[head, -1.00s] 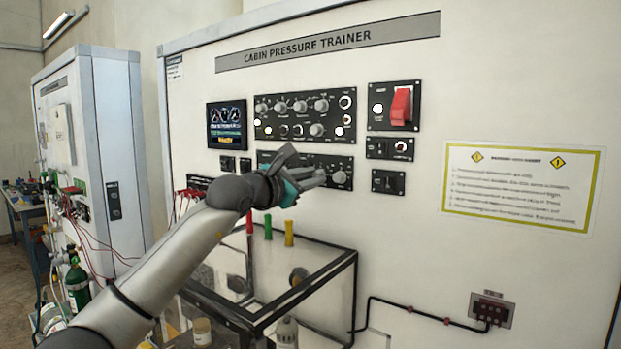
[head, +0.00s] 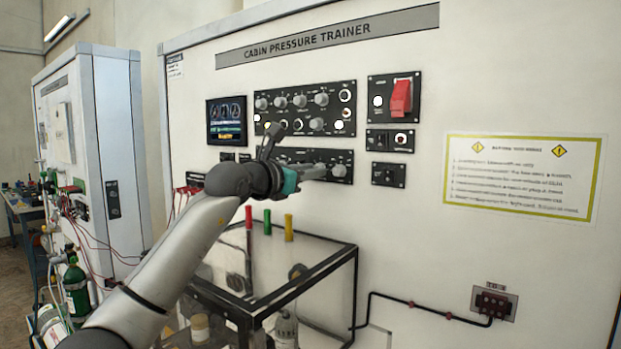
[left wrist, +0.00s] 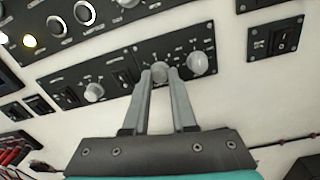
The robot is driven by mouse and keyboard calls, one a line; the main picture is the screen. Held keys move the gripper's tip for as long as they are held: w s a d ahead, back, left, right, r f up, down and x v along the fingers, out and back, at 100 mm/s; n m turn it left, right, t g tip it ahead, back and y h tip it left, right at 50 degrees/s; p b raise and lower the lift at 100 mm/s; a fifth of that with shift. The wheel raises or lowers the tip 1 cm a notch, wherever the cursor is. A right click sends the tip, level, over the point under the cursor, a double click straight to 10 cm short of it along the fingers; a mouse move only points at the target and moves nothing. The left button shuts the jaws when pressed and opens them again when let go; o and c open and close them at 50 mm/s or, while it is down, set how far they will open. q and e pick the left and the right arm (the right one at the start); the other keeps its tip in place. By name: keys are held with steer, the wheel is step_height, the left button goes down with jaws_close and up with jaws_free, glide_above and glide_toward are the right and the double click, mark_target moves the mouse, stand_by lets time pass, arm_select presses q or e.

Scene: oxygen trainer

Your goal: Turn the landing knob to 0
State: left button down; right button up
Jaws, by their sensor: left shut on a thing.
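My left gripper (head: 322,170) reaches from the left to the lower black knob panel (head: 346,158) of the cabin pressure trainer. In the left wrist view its two fingers close on the sides of a round grey knob (left wrist: 160,68), the middle one of the row. Another grey knob (left wrist: 197,63) stands just right of the fingers; it also shows in the head view (head: 339,170). A third knob (left wrist: 94,92) sits further left. The lettering is too small to tell which is the landing knob or where its pointer stands. My right gripper is not in view.
An upper panel (head: 330,87) with several knobs and lamps is just above. A red switch (head: 401,97) and small switch panels are to the right. A glass-sided box (head: 352,255) with a dark frame stands below the arm.

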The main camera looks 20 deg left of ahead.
arm_select(q)
steer(key=n+h+p, duration=0.1)
steer(key=n+p, duration=1)
steer(key=n, duration=1.9)
steer(key=shift+a+f+n+p, duration=0.1)
steer(key=shift+n+p, duration=0.3)
